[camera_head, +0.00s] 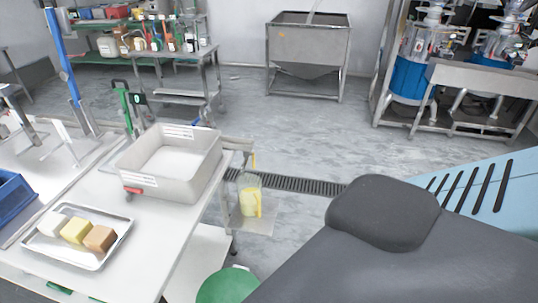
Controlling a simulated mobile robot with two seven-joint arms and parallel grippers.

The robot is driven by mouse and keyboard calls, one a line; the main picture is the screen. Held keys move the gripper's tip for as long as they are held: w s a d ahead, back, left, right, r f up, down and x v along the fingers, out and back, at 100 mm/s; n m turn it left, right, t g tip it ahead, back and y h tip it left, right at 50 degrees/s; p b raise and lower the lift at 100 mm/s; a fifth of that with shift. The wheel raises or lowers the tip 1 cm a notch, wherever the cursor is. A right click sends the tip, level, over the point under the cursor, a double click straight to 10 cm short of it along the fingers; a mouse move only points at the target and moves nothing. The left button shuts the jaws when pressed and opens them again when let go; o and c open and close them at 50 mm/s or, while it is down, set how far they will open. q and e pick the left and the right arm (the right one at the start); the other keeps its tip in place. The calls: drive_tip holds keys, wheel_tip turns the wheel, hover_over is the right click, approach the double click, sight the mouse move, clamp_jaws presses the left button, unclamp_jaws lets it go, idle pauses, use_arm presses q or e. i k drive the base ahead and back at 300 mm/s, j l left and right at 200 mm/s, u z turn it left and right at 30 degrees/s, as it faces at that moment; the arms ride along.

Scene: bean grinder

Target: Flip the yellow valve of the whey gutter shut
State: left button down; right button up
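A small yellow valve (253,160) shows at the right end of a short metal gutter (238,145), which sticks out past the table beside the white basin (128,169). The yellow part looks upright, but it is too small to tell its exact position. Below it, a clear jug with yellow contents and a yellow handle (250,200) stands on a small metal shelf. Neither of my grippers is in view.
A metal tray (62,255) with several blocks lies on the table's front left. A blue crate (12,196) is at the left edge. A green round thing (228,286) stands low beside the table. A floor drain (300,185) runs behind the jug. Grey floor beyond is open.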

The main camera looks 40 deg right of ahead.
sight(253, 164)
drive_tip(key=l, duration=2.3)
drive_tip(key=i+l, duration=0.1)
drive_tip(key=l, duration=2.2)
